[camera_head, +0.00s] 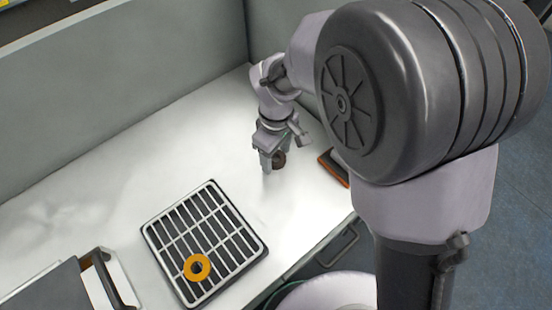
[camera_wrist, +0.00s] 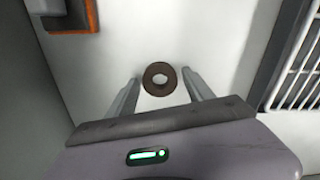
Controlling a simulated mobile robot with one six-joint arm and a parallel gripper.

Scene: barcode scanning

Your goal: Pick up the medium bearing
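A dark brown ring, which looks like the bearing (camera_wrist: 154,90), lies flat on the white table in the wrist view. It also shows in the head view, partly hidden behind my gripper (camera_head: 278,160). My gripper (camera_wrist: 160,77) is open, with one finger on each side of the ring and a visible gap to it on both sides. In the head view my gripper (camera_head: 268,162) points down close to the ring. I cannot tell how far the fingertips are above the table.
Panels border the table's back.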

